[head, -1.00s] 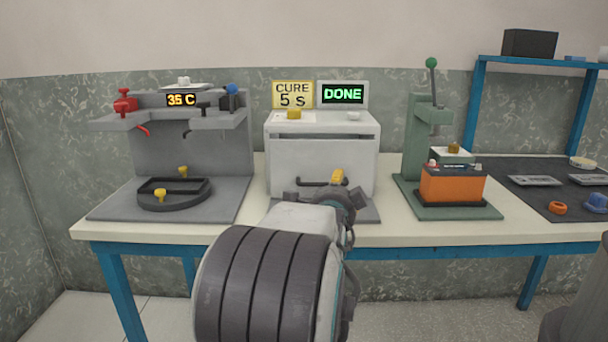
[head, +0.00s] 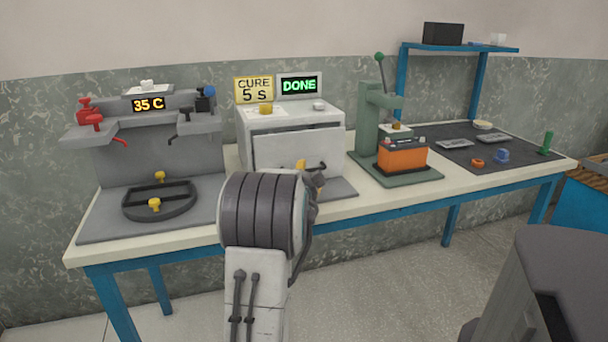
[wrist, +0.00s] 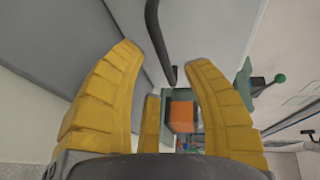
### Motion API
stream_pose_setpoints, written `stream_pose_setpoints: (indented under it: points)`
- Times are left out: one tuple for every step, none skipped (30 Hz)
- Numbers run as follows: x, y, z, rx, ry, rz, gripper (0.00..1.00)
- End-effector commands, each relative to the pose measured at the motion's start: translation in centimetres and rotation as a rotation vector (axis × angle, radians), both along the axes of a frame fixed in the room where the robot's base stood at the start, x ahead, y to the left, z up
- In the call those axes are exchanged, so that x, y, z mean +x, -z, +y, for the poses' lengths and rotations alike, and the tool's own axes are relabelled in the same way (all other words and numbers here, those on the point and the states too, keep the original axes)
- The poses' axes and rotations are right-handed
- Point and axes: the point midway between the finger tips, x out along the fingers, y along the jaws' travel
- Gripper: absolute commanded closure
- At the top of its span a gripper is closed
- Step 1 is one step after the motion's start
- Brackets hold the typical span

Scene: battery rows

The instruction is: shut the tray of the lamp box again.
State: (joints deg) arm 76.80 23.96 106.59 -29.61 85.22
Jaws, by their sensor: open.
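The lamp box (head: 250,122) is the white box at the middle of the bench, under the "CURE 5 S" sign (head: 254,90). Its tray front (head: 290,147) is a white panel that looks set forward of the box, with a dark gap along its top; how far out I cannot tell. A dark bar handle (head: 318,168) is low on the panel, partly hidden by my gripper (head: 303,165). In the wrist view my gripper (wrist: 163,60) is open, and the dark handle (wrist: 155,35) appears between its yellow fingers. Contact cannot be told. The tray's inside is hidden.
A green display (head: 299,85) reads DONE. A grey fixture with a black ring (head: 185,208) stands left. A green press (head: 372,118) with an orange battery (head: 402,157) stands close on the right. A dark mat (head: 450,160) holds small parts. A grey bin-like object (head: 570,270) is lower right.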

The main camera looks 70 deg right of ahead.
Motion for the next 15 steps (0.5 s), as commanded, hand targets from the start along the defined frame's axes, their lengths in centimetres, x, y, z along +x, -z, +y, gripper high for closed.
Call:
stream_pose_setpoints:
  points:
    - [0.2,0.2,-0.7,0.0,0.0,0.0,0.55]
    - [0.3,0.2,-1.0,0.0,0.0,0.0,0.55]
    - [0.4,0.3,-1.4,0.0,0.0,0.0,0.55]
    - [0.4,0.4,-1.7,0.0,0.0,0.0,0.55]
    - [0.5,0.5,-2.0,0.001,0.0,0.0,0.55]
    - [0.6,0.5,-2.4,0.0,0.0,0.0,0.55]
    - [0.6,0.5,-2.7,-0.001,0.0,0.0,0.55]
    - [0.7,0.6,-2.9,0.0,0.0,0.0,0.55]
    - [0.8,0.6,-3.2,-0.001,0.0,0.0,0.55]
    - [0.8,0.7,-3.4,0.0,0.0,0.0,0.55]
    - [0.9,0.7,-3.6,0.0,0.0,0.0,0.55]
    - [0.9,0.7,-3.8,0.0,0.0,0.0,0.55]
    - [1.0,0.8,-3.9,0.0,-0.001,0.0,0.55]
    - [1.0,0.8,-4.0,0.001,-0.001,0.0,0.55]
    - [1.0,0.8,-4.1,0.0,-0.001,0.0,0.55]
